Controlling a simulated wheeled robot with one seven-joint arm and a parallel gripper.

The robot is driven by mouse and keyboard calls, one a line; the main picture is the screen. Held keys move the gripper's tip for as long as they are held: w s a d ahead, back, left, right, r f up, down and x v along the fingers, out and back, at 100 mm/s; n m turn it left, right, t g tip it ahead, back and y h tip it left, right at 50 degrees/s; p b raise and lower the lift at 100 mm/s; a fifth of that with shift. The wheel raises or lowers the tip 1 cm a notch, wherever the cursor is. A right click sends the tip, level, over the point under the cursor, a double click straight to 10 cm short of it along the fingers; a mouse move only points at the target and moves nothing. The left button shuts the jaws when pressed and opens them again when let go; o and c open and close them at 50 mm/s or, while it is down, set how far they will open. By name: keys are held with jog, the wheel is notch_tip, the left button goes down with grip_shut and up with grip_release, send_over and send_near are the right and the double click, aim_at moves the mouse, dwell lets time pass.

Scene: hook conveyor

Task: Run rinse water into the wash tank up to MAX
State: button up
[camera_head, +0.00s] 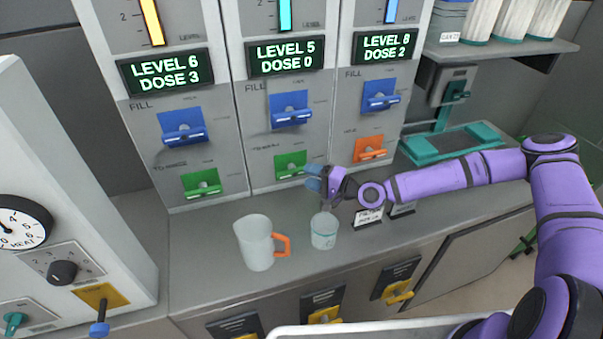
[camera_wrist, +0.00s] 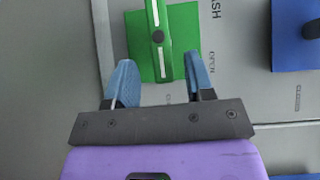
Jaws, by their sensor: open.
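My gripper (camera_head: 315,179) is open and empty, in front of the middle column's green valve (camera_head: 291,164). In the wrist view its blue fingertips (camera_wrist: 161,78) lie either side of the lower end of the valve's bar handle (camera_wrist: 158,38); contact cannot be told. Lettering ending in "SH" and the word OPEN show beside this green valve. The middle readout (camera_head: 286,55) says LEVEL 5, DOSE 0, below a cyan level strip (camera_head: 285,13). A blue FILL valve (camera_head: 290,110) sits above the green one. Which vessel is the wash tank, and its MAX mark, cannot be made out.
The left column's display (camera_head: 165,72) reads LEVEL 6, DOSE 3; the right one (camera_head: 385,47) reads LEVEL 8, DOSE 2. A jug with an orange handle (camera_head: 257,243) and a white cup (camera_head: 324,231) stand on the counter below my gripper. An orange valve (camera_head: 369,149) is to the right.

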jog(key=shift+v, duration=1.4)
